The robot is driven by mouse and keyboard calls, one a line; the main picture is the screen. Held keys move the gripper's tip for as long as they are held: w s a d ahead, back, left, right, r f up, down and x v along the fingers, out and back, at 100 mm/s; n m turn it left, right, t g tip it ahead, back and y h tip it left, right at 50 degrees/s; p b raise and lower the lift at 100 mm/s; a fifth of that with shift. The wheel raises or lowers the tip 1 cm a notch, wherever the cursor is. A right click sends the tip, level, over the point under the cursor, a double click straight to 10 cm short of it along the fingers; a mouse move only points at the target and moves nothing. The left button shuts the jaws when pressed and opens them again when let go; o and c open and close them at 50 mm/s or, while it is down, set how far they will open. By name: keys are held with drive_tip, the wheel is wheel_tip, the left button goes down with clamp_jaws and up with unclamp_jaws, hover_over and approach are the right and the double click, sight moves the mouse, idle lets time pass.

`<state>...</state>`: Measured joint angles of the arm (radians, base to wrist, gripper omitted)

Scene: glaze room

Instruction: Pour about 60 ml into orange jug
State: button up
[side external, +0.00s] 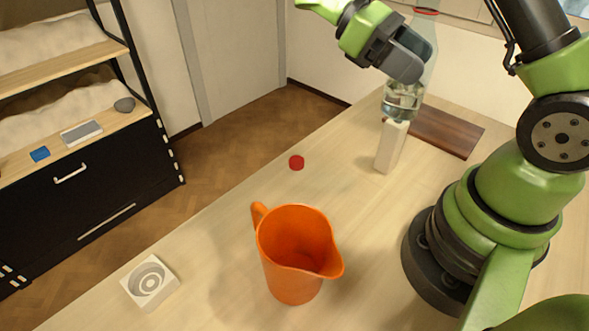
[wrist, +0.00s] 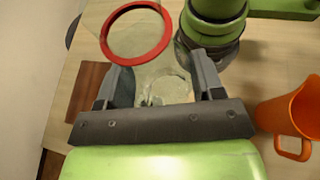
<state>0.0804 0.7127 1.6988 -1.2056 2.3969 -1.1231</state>
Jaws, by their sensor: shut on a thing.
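My gripper (side external: 408,62) is shut on a clear bottle (side external: 403,98) with a red ring at its mouth. The bottle looks roughly upright, with clear liquid in its lower part. In the wrist view the bottle (wrist: 168,90) sits between the fingers (wrist: 163,82), its red-rimmed mouth at the upper left. The orange jug (side external: 283,262) stands upright on the table, open at the top, apart from the bottle and nearer the side camera. No liquid shows inside it, but its floor is shadowed. The jug (wrist: 290,118) is at the right edge of the wrist view.
A white upright block (side external: 389,150) stands just below the bottle in the side view; the gap between them is unclear. A dark board (side external: 446,131) lies behind. A red cap (side external: 297,162) and a white block with rings (side external: 149,282) lie on the table (side external: 215,240).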

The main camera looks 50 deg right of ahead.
drive_tip(key=w+a+r+m+t+y, duration=0.1)
drive_tip(key=a+r+m+y, duration=0.1)
drive_tip(key=a+m+y, duration=0.4)
drive_tip(key=w+a+r+m+y, duration=0.1)
drive_tip(key=a+r+m+y, duration=0.2)
drive_tip(key=a, duration=0.5)
wheel_tip(320, 180, down, 20)
drive_tip(key=y, duration=0.1)
drive_tip(key=shift+s+a+f+t, duration=0.2)
drive_tip(key=shift+s+f+t, duration=0.05)
drive_tip(key=shift+t, duration=0.05)
